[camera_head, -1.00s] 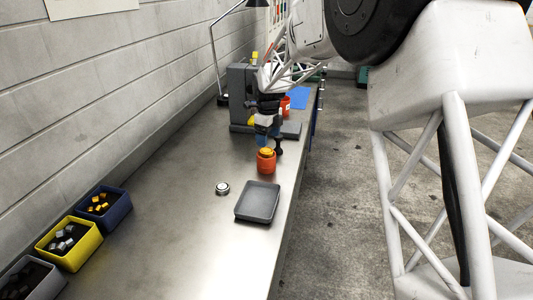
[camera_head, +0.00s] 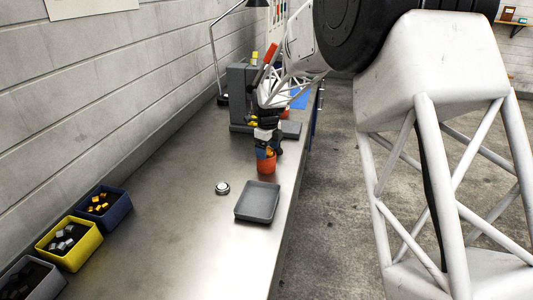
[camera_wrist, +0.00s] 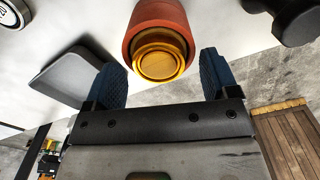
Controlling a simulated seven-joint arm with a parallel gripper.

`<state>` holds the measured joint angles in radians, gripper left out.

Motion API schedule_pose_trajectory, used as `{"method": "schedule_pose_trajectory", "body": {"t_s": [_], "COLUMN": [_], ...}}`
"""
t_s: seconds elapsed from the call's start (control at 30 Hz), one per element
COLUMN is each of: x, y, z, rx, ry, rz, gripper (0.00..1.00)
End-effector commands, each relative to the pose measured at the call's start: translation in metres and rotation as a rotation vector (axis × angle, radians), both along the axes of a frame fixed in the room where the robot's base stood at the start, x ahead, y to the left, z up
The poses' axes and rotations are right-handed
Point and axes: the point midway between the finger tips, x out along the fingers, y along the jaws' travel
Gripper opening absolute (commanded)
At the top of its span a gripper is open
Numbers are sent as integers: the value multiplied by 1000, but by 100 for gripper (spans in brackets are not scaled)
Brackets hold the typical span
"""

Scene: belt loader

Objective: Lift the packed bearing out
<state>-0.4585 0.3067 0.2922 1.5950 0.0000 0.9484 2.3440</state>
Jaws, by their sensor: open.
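An orange cup-like body (camera_head: 266,167) stands on the metal bench, with a stepped yellow part (camera_wrist: 160,58) set in its open end. I cannot make out a bearing inside it. My gripper (camera_head: 266,150) is right at the cup's top in the head view and partly hides the yellow part. In the wrist view my gripper (camera_wrist: 160,66) is open, one blue finger on each side of the yellow part, with gaps on both sides. A small silver ring-shaped piece (camera_head: 222,188) lies on the bench left of a grey tray (camera_head: 257,201).
The grey tray is empty, near the bench's right edge. A dark knobbed object (camera_wrist: 295,16) stands close to the cup. A grey machine (camera_head: 240,95) stands behind. Bins, blue (camera_head: 104,213) and yellow (camera_head: 70,246), line the wall. The bench middle is clear.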

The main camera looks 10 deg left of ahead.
Motion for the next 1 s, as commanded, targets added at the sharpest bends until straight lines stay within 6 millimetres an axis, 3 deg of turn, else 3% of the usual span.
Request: {"method": "schedule_pose_trajectory", "body": {"t_s": [0.6,0.9,1.0], "x": [0,0,0], "y": [0,0,0], "z": [-3,-3,-3], "rx": [1,1,1], "ry": [-1,-1,-1], "rz": [0,0,0], "gripper": [80,34,24]}}
